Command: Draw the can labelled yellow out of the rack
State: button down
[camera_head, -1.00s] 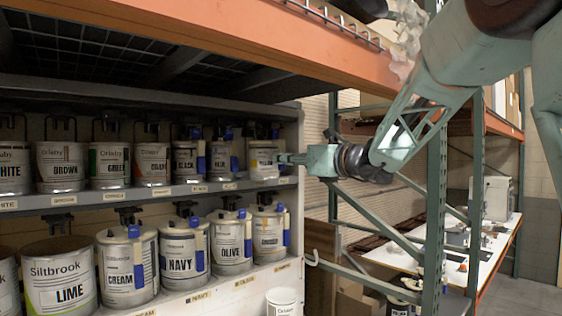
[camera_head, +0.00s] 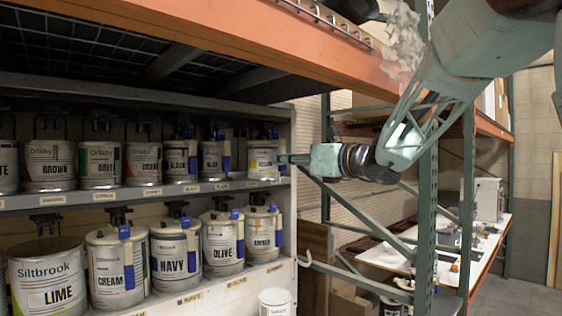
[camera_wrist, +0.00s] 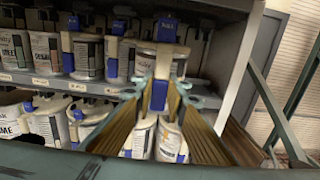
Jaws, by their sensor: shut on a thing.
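The can (camera_head: 263,158) at the right end of the upper shelf is white with a small blurred label, which I take to be yellow. My gripper (camera_head: 286,159) is at its right side, at mid-height, and is shut on it. In the wrist view, the fingers with tan pads (camera_wrist: 165,105) reach forward on both sides of the can's blue front piece (camera_wrist: 159,95). The can's pale body (camera_wrist: 146,66) shows behind that piece. The exact contact points are hidden.
The upper shelf edge (camera_head: 120,194) runs below the can. A black-labelled can (camera_head: 181,161) and others stand to its left. Below are the olive can (camera_head: 223,246) and amber can (camera_head: 262,232). The rack's side post (camera_head: 292,190) is close on the right.

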jog(key=shift+s+d+r, duration=0.15)
jog(key=shift+s+d, duration=0.1)
jog(key=shift+s, duration=0.1)
dwell(0.3)
